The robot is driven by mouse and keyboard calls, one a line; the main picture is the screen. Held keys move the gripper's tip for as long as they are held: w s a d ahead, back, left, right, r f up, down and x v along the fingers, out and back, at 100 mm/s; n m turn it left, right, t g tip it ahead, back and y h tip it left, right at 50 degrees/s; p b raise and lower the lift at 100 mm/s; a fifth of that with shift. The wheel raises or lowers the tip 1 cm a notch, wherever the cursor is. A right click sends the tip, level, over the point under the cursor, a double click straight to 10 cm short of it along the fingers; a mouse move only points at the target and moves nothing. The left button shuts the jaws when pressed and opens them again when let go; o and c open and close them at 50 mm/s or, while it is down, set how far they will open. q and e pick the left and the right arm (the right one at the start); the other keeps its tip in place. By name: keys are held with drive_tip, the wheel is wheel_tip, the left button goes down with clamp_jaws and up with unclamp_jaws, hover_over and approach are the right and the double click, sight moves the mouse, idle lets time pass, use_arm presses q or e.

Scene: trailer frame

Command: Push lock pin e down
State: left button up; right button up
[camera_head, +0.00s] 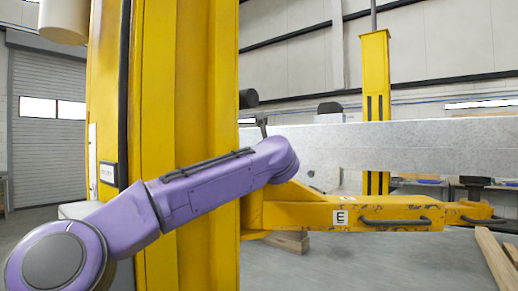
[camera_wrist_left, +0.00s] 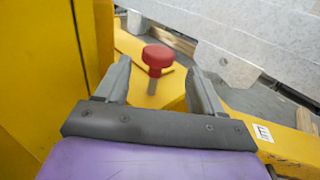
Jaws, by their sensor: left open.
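Lock pin e (camera_wrist_left: 158,56) shows in the left wrist view as a red round knob on a short metal shaft, standing up from a yellow lift arm (camera_wrist_left: 130,45). My left gripper (camera_wrist_left: 160,66) is open, and the pin appears between its two grey fingers, with no clear contact. How far the fingertips are from the knob is hard to tell. In the head view my purple left arm reaches right across the yellow post, and the pin and the gripper's fingers are hidden. The lift arm there (camera_head: 290,213) carries a white E label (camera_head: 340,217). My right gripper is not in view.
A tall yellow post (camera_head: 195,80) stands close behind my left arm. A long grey metal beam (camera_head: 400,146) runs above the lift arm. Wooden beams (camera_head: 496,258) lie at the lower right. A second yellow post (camera_head: 375,80) stands farther back.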

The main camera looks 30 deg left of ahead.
use_arm(q)
drive_tip(key=p+x, duration=0.1)
drive_tip(key=x, duration=0.1)
drive_tip(key=p+x, duration=0.1)
drive_tip(key=x, duration=0.1)
drive_tip(key=shift+a+r, duration=0.25)
drive_tip(key=shift+a, duration=0.15)
drive_tip(key=shift+w+a+f, duration=0.15)
drive_tip(key=shift+w, duration=0.15)
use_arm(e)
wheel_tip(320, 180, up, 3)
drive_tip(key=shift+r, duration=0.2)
use_arm(q)
clamp_jaws()
wheel_tip(320, 180, down, 4)
drive_tip(key=b, duration=0.3)
drive_tip(key=shift+b, duration=0.35)
drive_tip(key=shift+c, duration=1.6)
unclamp_jaws()
drive_tip(key=o, duration=0.3)
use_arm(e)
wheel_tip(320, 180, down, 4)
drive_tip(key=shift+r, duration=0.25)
